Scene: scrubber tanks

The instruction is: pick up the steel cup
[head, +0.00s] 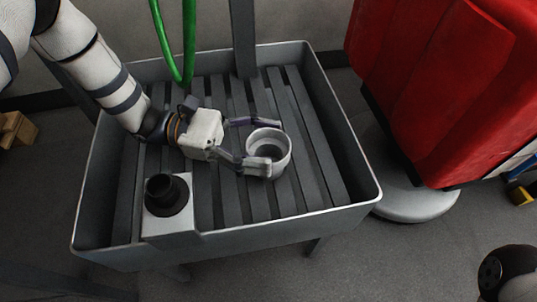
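The steel cup (282,165) is a round, open-topped metal cup standing upright on the slatted floor of the grey tank (330,213), right of its middle. My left gripper (270,143) reaches in from the left, low over the slats. Its fingers are spread wide: one lies along the far side of the cup, and the other overlaps its near left side. I cannot tell whether either finger touches the cup. The near finger hides part of the cup's wall. My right gripper is not in view.
A white block with a black round fitting (167,194) stands at the tank's near left. A green hose (187,45) hangs at the back, beside a dark upright post (243,38). A large red machine (430,80) stands right of the tank. The slats right of the cup are clear.

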